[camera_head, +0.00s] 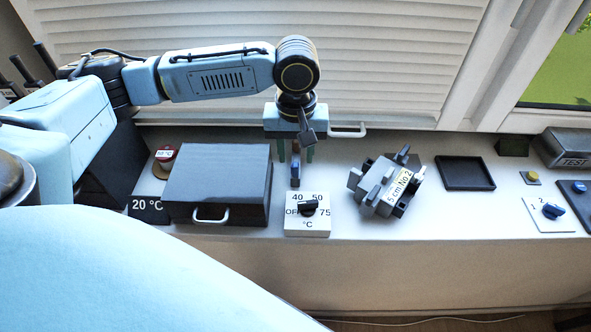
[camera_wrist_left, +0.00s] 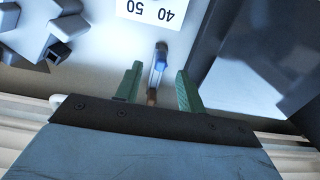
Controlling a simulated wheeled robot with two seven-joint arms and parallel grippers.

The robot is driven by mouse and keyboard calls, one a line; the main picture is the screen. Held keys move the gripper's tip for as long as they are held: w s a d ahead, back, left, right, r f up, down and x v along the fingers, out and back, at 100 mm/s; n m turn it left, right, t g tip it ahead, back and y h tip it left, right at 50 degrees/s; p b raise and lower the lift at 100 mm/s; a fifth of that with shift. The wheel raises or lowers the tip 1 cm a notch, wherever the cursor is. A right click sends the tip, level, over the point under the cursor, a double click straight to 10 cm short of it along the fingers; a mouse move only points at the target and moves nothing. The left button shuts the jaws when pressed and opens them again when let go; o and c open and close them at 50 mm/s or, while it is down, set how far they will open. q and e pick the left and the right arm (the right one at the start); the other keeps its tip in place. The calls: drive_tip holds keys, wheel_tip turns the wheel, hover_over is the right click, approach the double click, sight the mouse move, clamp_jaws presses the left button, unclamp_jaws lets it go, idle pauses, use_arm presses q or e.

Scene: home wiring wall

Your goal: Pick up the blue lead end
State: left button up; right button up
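The blue lead end (camera_head: 295,175) is a small blue piece on the white ledge, behind the temperature dial. In the left wrist view the blue lead end (camera_wrist_left: 160,60) lies between and just ahead of the two green fingers, with a brownish part toward the palm. My left gripper (camera_head: 296,154) points down over it. The gripper also shows in the left wrist view (camera_wrist_left: 159,75), with its fingers apart and a gap on each side of the lead. It is open and holds nothing. My right gripper is out of view.
A dark box (camera_head: 218,182) with a handle stands close left of the lead. The dial plate (camera_head: 307,226) is in front. A grey block cluster (camera_head: 383,185) stands to the right, then an empty black tray (camera_head: 465,173). Window blinds (camera_head: 400,60) rise behind.

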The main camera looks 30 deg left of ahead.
sight(295, 165)
use_arm(q)
wheel_tip(295, 165, down, 3)
drive_tip(key=shift+a+r, duration=0.1)
drive_tip(key=shift+r, duration=0.05)
drive_tip(key=shift+f, duration=0.3)
drive_tip(key=c, duration=0.7)
clamp_jaws()
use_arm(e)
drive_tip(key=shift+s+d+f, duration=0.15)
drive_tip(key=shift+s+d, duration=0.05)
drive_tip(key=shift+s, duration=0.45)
